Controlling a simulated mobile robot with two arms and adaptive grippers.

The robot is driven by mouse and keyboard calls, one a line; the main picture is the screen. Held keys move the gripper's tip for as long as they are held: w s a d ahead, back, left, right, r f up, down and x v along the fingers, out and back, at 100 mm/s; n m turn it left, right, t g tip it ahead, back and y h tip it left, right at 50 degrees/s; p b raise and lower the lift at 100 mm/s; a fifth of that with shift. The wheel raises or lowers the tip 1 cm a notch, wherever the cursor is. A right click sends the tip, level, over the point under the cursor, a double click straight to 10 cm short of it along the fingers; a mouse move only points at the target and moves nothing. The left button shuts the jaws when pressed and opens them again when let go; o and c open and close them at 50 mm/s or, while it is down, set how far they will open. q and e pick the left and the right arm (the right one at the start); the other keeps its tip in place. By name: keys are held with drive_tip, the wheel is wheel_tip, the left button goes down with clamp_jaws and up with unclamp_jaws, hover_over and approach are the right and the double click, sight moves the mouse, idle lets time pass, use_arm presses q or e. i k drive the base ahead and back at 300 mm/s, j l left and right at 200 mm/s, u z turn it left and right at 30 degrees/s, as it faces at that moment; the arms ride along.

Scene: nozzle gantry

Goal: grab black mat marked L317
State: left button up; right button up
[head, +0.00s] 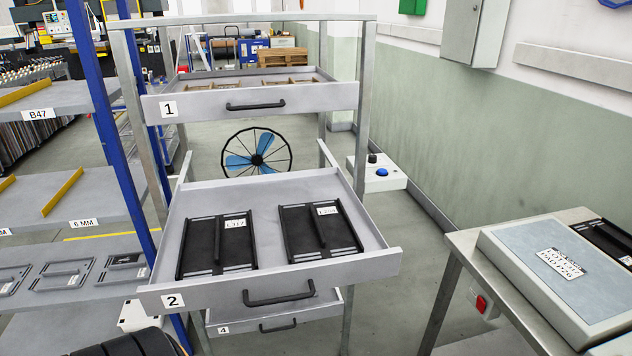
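A black mat (203,246) with a raised bar handle lies in the pulled-out drawer marked 2 (365,268), on the left side. Its small white label (236,223) appears to read L317. A second black mat (300,234) of like shape lies to its right in the same drawer, with a white label (327,211) that seems to read L304. There is a narrow gap between the two mats.
Drawer 1 (200,106) is pulled out above, and drawer 4 (275,313) sits below. A blue-posted shelf (95,100) stands close at left. At right, a metal table (465,240) holds a grey labelled case (535,285). A control box with a blue button (382,172) is behind.

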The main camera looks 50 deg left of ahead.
sight(211, 246)
drive_tip(key=u, duration=1.7)
